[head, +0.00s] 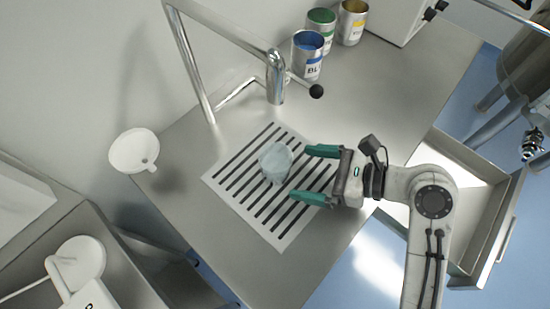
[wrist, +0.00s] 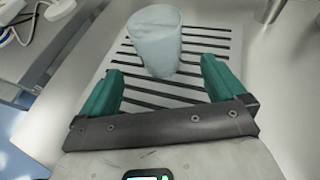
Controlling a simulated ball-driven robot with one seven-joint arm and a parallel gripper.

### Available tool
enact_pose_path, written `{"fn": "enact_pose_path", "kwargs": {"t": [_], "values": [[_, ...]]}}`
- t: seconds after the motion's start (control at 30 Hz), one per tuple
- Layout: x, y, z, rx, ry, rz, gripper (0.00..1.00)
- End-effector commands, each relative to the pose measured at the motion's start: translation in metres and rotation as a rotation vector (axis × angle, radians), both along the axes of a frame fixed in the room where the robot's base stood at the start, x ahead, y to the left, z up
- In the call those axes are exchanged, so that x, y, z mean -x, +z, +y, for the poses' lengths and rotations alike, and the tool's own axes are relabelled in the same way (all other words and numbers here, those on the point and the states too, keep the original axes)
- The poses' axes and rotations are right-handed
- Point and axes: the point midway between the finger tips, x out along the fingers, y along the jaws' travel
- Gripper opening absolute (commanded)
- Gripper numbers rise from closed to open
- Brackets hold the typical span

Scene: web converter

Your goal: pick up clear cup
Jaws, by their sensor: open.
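The clear cup (head: 275,162) looks pale bluish and translucent. It stands on the white mat with dark stripes (head: 232,194) on the metal counter. In the wrist view the cup (wrist: 156,42) is upright just beyond the fingertips, roughly between their lines and a little right of the left finger. My gripper (head: 306,173) has green fingers spread wide and empty, to the right of the cup in the head view. The fingers also show in the wrist view (wrist: 160,82). I cannot tell whether a fingertip touches the cup, but a gap seems to remain.
A metal faucet (head: 275,80) with a black knob stands behind the mat. Blue (head: 308,55), green (head: 321,22) and yellow (head: 352,22) labelled cans stand at the back. A white funnel (head: 134,150) is at the left edge. An open drawer (head: 458,200) is at right.

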Motion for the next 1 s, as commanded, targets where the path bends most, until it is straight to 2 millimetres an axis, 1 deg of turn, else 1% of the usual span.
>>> {"fn": "enact_pose_path", "kwargs": {"t": [0.03, 0.1, 0.37, 0.5, 0.67, 0.77, 0.97, 1.0], "values": [[-0.002, -0.003, 0.008, 0.0, 0.004, 0.001, 0.97], [-0.004, -0.006, 0.016, -0.001, 0.003, 0.001, 0.97], [-0.008, -0.011, 0.032, 0.0, 0.002, 0.0, 0.97], [-0.013, -0.015, 0.05, 0.0, 0.004, 0.001, 0.97], [-0.018, -0.023, 0.067, 0.0, 0.001, -0.001, 0.97], [-0.019, -0.025, 0.071, 0.0, 0.0, -0.001, 0.97], [-0.02, -0.025, 0.072, 0.0, -0.001, -0.002, 0.97], [-0.02, -0.025, 0.072, 0.001, -0.001, -0.001, 0.96]]}}
